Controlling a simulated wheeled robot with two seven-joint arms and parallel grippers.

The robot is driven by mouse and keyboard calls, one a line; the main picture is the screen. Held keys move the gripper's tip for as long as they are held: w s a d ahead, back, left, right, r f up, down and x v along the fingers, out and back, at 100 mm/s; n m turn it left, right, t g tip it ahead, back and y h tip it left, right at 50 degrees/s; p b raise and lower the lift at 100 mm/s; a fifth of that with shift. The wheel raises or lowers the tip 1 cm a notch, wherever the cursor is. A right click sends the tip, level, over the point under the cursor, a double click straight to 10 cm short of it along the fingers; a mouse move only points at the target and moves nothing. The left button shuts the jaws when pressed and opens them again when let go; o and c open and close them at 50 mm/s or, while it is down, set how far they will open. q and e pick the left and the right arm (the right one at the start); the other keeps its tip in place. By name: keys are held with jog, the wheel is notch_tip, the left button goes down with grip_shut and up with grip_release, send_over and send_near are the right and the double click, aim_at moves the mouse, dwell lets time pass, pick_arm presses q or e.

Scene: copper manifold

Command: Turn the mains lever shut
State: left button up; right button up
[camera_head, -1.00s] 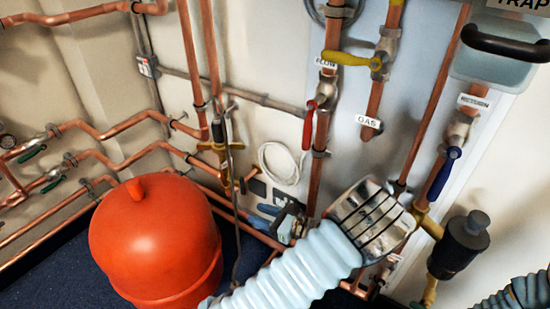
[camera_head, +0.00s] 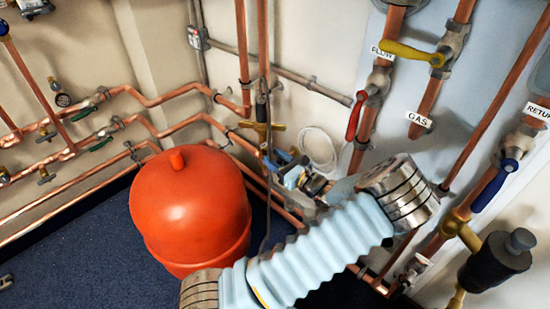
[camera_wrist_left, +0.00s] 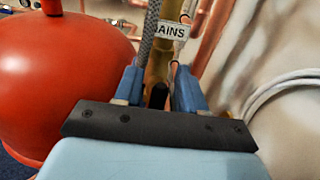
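The white label reading "AINS" (camera_wrist_left: 172,30) is on a brass-coloured upright pipe (camera_wrist_left: 160,68) in the left wrist view. A small dark, rounded piece (camera_wrist_left: 157,96), which may be the mains lever's end, shows below it. My left gripper (camera_wrist_left: 158,82) is open, its two blue fingers on either side of the dark piece; I cannot tell if they touch it. In the head view my left gripper (camera_head: 281,167) is low behind the red vessel, below a brass fitting (camera_head: 262,128). The mains lever is not clear there. My right gripper is out of view.
The red vessel (camera_head: 190,210) stands close left of my left gripper. A white coiled cable (camera_head: 318,148) hangs to the right. The red lever (camera_head: 355,115), yellow gas lever (camera_head: 410,53) and blue lever (camera_head: 490,190) are on neighbouring pipes.

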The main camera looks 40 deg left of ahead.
pick_arm(q)
jog(key=shift+a, duration=0.2)
grip_shut()
